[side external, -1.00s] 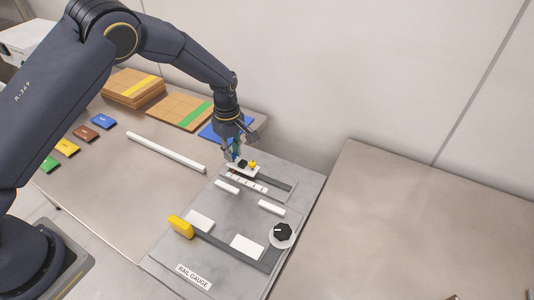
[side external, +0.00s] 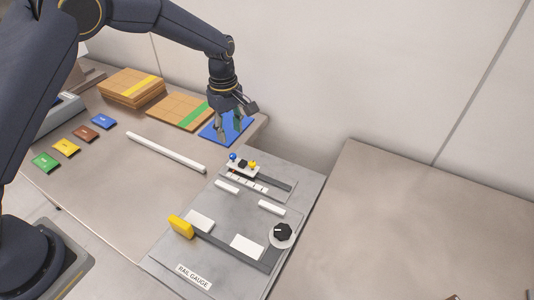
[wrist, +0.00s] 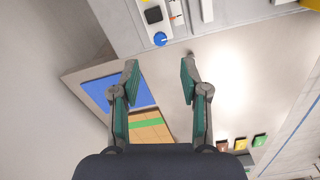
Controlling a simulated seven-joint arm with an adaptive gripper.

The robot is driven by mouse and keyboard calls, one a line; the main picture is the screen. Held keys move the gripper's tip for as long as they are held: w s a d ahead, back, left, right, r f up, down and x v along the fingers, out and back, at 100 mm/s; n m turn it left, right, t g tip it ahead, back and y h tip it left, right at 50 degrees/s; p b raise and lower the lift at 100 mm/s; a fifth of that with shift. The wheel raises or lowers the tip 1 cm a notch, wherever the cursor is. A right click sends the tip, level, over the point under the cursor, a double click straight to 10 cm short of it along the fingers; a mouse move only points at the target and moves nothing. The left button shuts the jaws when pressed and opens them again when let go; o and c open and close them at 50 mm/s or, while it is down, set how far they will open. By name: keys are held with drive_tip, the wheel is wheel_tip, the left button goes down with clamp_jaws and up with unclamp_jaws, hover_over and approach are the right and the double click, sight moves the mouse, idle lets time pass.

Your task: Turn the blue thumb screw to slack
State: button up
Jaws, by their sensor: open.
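The blue thumb screw (side external: 233,157) is a small round knob at the left end of a white slider block (side external: 238,168) on the rail gauge (side external: 215,262). In the wrist view the screw (wrist: 160,39) shows at the top centre, with a pale mark on its face. My gripper (side external: 231,137) is open and empty, raised above and behind the screw, over the blue panel's side. In the wrist view its two fingers (wrist: 160,72) stand wide apart, and the screw lies beyond their tips, not between them.
A black dial (side external: 283,232) and a yellow handle (side external: 181,227) sit nearer on the gauge. A blue panel (side external: 213,131), cardboard stacks (side external: 132,88) and a white bar (side external: 165,152) lie on the table.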

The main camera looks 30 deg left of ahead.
drive_tip(key=shift+r, duration=2.05)
drive_tip(key=a+r+n+t+h, duration=0.15)
drive_tip(key=a+r, duration=0.25)
drive_tip(key=r, duration=0.7)
drive_tip(key=s+a+r+m+t, duration=0.3)
drive_tip(key=s+r, duration=0.7)
drive_tip(key=s, duration=0.1)
drive_tip(key=s+a+f+m, duration=0.1)
drive_tip(key=s+f+m, duration=0.1)
drive_tip(key=s+m, duration=0.4)
drive_tip(key=s+a+f+m+t+y, duration=0.1)
drive_tip(key=s+f+m, duration=0.2)
drive_tip(key=s+m, duration=0.4)
drive_tip(key=s, duration=0.3)
drive_tip(key=shift+s+f, duration=0.25)
drive_tip(key=shift+s, duration=0.15)
